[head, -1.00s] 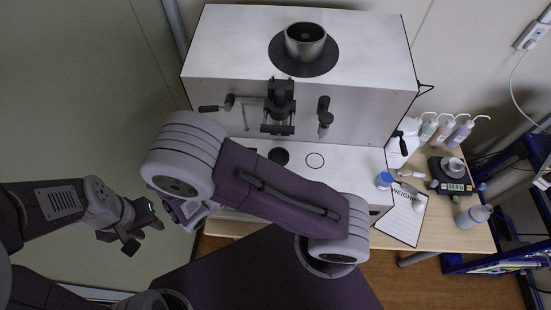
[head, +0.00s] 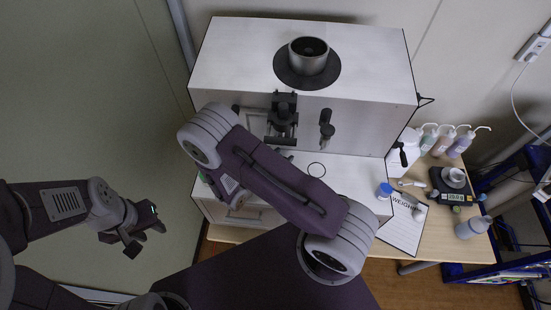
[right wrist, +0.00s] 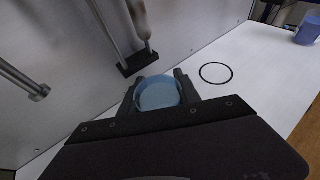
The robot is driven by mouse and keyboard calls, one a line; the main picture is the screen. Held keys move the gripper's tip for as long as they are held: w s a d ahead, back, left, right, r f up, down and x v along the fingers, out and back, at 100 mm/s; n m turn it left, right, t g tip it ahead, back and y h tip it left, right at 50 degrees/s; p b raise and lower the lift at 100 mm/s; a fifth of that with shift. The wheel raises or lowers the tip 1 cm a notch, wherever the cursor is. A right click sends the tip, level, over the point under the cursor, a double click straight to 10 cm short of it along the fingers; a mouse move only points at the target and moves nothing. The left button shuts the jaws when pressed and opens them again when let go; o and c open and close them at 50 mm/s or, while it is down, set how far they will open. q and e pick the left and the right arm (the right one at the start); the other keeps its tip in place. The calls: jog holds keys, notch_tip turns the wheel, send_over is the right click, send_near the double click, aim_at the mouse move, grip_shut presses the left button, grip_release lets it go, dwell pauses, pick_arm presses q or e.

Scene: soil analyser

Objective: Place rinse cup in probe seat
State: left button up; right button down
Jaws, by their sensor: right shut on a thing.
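A translucent blue cup (right wrist: 158,95), which I take as the rinse cup, sits between the fingers of my right gripper (right wrist: 157,88) in the right wrist view. The gripper is shut on it, near the analyser's front. In the head view my right arm hides this gripper and the cup. A thin black ring (head: 317,170) is marked on the white shelf; it also shows right of the cup in the right wrist view (right wrist: 216,73). I cannot tell which spot is the probe seat. My left gripper (head: 146,229) is open and empty, left of the analyser.
The white analyser (head: 235,50) carries a dark clamp (head: 283,120) and a hanging probe (head: 326,128) on its front. A scale (head: 453,186) and several bottles (head: 460,143) stand farther right.

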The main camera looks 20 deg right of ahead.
jog(key=shift+w+d+f, duration=0.15)
jog(key=shift+d+f, duration=0.05)
jog(key=shift+d, duration=0.25)
jog(key=shift+w+d+f+p, duration=0.3)
jog(key=shift+d+f+p, duration=0.05)
jog(key=shift+d+f, duration=0.2)
jog(key=shift+w+d+f+p, duration=0.3)
jog(key=shift+d+f, duration=0.15)
jog(key=shift+f, duration=0.05)
jog(key=shift+a, duration=0.1)
jog(key=shift+s+f, duration=0.1)
jog(key=shift+f, duration=0.05)
jog(key=c, duration=0.9)
grip_release()
jog(key=shift+o, duration=0.2)
